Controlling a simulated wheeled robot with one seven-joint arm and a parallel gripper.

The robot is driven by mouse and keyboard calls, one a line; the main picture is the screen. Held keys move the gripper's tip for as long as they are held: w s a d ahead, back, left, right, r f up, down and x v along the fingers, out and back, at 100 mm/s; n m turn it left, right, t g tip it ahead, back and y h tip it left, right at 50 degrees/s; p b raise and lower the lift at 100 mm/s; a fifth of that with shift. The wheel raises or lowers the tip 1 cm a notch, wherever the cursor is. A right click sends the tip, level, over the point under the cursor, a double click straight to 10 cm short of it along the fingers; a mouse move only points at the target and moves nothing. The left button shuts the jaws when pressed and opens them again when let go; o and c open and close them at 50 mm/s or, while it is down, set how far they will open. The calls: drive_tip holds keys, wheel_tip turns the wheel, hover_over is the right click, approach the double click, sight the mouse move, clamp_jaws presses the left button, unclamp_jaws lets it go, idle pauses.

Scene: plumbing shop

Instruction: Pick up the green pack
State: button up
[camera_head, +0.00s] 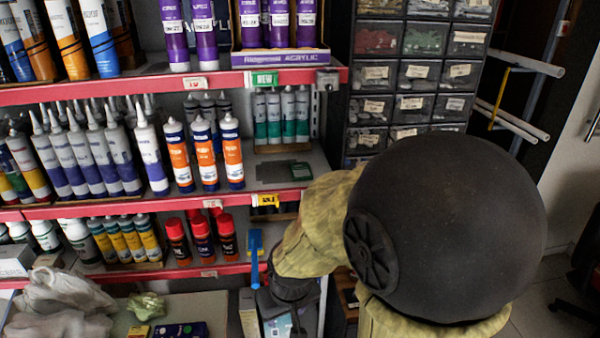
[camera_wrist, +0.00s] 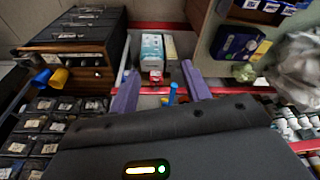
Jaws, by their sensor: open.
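A crumpled pale green pack (camera_head: 147,305) lies on the bottom shelf at the lower left in the head view, right of a white plastic bag. It also shows at the upper right of the wrist view (camera_wrist: 245,72). In the head view my arm hides the fingertips.
A blue-handled item (camera_head: 255,258) hangs at the shelf front beside my wrist. White-blue boxes (camera_wrist: 152,48) stand beyond my fingers. Tubes and cans (camera_head: 203,240) fill the shelves. A dark drawer cabinet (camera_head: 415,75) stands to the right. The bottom shelf (camera_head: 220,308) has some bare room.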

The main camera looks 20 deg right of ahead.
drive_tip(key=o, duration=0.7)
drive_tip(key=shift+w+d+r+m+p, duration=0.1)
drive_tip(key=shift+w+m+p, duration=0.3)
drive_tip(key=shift+w+m, duration=0.2)
drive_tip(key=w+d+m+t+p, duration=0.1)
drive_tip(key=w+m+t+p, duration=0.1)
drive_tip(key=w+m+p, duration=0.2)
drive_tip(key=w+m, duration=0.2)
drive_tip(key=m, duration=0.2)
drive_tip(key=shift+w+d+r, duration=0.2)
drive_tip(key=shift+w+r, duration=0.15)
drive_tip(key=shift+r, duration=0.05)
drive_tip(key=w+d+r+m+t+h+p, duration=0.1)
drive_tip(key=w+d+r+m+t+p, duration=0.3)
drive_tip(key=m, duration=1.1)
drive_tip(key=w+d+r+m+t+h+p, duration=0.2)
drive_tip(key=w+d+r+m+t+p, duration=0.2)
drive_tip(key=w+d+r+m, duration=0.3)
drive_tip(key=w+d+m+p, duration=0.1)
drive_tip(key=d+m, duration=0.2)
drive_tip(key=m, duration=0.4)
drive_tip(key=shift+d+r+m+t+h, duration=0.3)
drive_tip(key=shift+d+r+m, duration=0.1)
drive_tip(key=p, duration=0.5)
approach(307, 179)
drive_tip(key=w, duration=0.4)
drive_tip(key=shift+a, duration=0.1)
drive_tip(key=shift+w+f, duration=0.15)
drive_tip(key=shift+w, duration=0.05)
